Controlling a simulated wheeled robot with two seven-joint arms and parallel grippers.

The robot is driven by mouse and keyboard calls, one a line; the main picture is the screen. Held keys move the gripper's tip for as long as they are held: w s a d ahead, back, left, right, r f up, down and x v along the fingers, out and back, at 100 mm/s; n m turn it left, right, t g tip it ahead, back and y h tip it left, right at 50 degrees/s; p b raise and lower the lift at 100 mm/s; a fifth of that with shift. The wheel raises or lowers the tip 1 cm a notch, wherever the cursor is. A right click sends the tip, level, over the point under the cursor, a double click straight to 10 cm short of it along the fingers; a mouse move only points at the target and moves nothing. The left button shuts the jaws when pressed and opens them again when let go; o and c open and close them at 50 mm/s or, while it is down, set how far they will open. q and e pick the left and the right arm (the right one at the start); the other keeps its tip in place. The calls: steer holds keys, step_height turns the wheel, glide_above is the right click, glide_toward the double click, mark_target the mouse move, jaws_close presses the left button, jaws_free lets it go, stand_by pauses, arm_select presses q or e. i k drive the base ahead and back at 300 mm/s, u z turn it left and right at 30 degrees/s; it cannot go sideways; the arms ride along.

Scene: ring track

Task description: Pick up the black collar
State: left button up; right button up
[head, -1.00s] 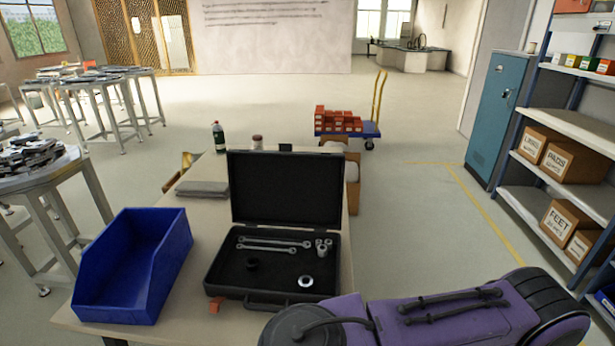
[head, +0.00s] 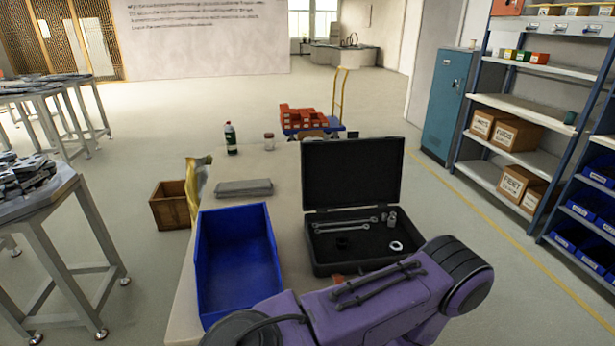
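The black collar (head: 343,243) is a small dark ring lying on the dark lining of the open black toolbox (head: 316,262), on the left of its tray. It is hard to make out against the lining. Two silver wrenches (head: 345,225) lie behind it. A bright silver ring (head: 396,246) lies to its right, and small silver sockets (head: 391,219) lie at the back right. A purple arm link of mine crosses the lower middle, in front of the toolbox. Neither of my grippers is in view.
A blue open bin (head: 238,262) stands left of the toolbox on the table (head: 187,305).

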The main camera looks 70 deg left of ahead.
mark_target(341, 242)
steer(key=k, duration=0.1)
steer(key=u, duration=1.2)
